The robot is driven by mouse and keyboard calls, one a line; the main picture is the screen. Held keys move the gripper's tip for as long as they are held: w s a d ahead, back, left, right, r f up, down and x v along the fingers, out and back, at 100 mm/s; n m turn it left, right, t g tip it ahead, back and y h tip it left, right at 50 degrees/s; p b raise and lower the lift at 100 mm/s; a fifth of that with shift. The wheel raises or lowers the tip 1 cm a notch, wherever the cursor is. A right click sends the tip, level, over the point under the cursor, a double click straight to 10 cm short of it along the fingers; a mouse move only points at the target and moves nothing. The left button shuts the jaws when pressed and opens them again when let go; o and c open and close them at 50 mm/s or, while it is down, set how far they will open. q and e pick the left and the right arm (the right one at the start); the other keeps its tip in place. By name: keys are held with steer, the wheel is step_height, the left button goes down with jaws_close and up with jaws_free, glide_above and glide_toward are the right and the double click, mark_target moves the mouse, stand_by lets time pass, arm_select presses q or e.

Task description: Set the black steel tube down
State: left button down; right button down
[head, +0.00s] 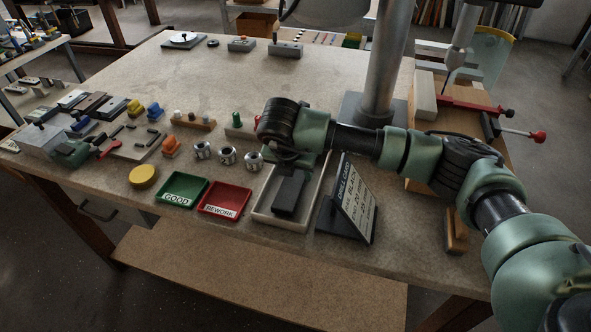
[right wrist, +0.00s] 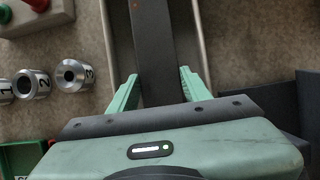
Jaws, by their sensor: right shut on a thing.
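The black steel tube (head: 289,194) shows in the head view as a dark bar, lengthwise within the outline of the cream tray (head: 270,218). In the right wrist view the tube (right wrist: 153,45) runs up the picture between the green fingers and over the tray. My right gripper (head: 292,166) is above the back part of the tray, pointing down, and hides the tube's far end. Its fingers (right wrist: 157,92) are shut on the tube. I cannot tell whether the tube touches the tray floor. My left gripper is not in view.
A black sign stand (head: 352,210) stands close right of the tray. The red REWORK tray (head: 226,197) and green GOOD tray (head: 183,188) lie to its left. Numbered metal cylinders (head: 228,156) stand behind them. A grey column (head: 385,65) rises behind my arm. The table's back middle is clear.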

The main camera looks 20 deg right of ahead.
steer(key=shift+f, duration=0.25)
steer(key=c, duration=0.7)
jaws_free()
steer(key=shift+o, duration=0.2)
steer(key=shift+s+a+r, duration=0.1)
steer(key=shift+a+r, duration=0.05)
steer(key=shift+r, duration=0.2)
steer(key=b+v, duration=0.2)
steer(key=v, duration=0.9)
steer(key=shift+b, duration=0.35)
steer(key=shift+r, duration=0.1)
